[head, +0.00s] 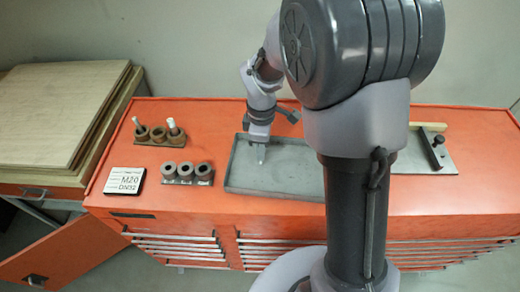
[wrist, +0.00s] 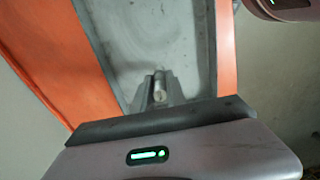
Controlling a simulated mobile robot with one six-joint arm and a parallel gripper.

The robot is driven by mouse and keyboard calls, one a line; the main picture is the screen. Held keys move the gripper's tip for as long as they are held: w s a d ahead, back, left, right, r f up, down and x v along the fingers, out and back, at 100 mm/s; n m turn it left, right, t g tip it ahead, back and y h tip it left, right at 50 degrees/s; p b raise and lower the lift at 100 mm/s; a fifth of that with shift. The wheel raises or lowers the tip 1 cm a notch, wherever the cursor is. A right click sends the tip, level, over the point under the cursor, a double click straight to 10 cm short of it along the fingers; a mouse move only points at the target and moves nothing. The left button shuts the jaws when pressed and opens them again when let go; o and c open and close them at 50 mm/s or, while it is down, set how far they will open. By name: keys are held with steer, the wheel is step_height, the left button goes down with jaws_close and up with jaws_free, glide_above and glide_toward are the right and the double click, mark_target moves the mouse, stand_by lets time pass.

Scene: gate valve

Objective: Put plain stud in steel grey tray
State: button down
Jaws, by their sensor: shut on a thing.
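The steel grey tray (head: 285,178) lies on the orange cabinet top in the middle of the head view, and its floor (wrist: 150,40) fills the middle of the wrist view. My gripper (head: 260,150) is above the left part of the tray, pointing down. It is shut on a small light-grey stud (head: 261,157), which hangs below the fingertips inside the tray's outline. The stud's end (wrist: 158,88) shows between the fingers in the wrist view. I cannot tell whether the stud touches the tray floor.
Left of the tray stand a brown holder (head: 158,134) with two pale studs upright and a row of grey cups (head: 187,173). A label plate (head: 125,181) lies farther left. A metal plate with a dark fixture (head: 436,155) is at the right. The tray floor looks empty.

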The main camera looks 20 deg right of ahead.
step_height(320, 180, down, 2)
steer(key=shift+f, duration=0.1)
steer(key=shift+f, duration=0.15)
steer(key=c, duration=1.3)
jaws_free()
steer(key=shift+c, duration=0.2)
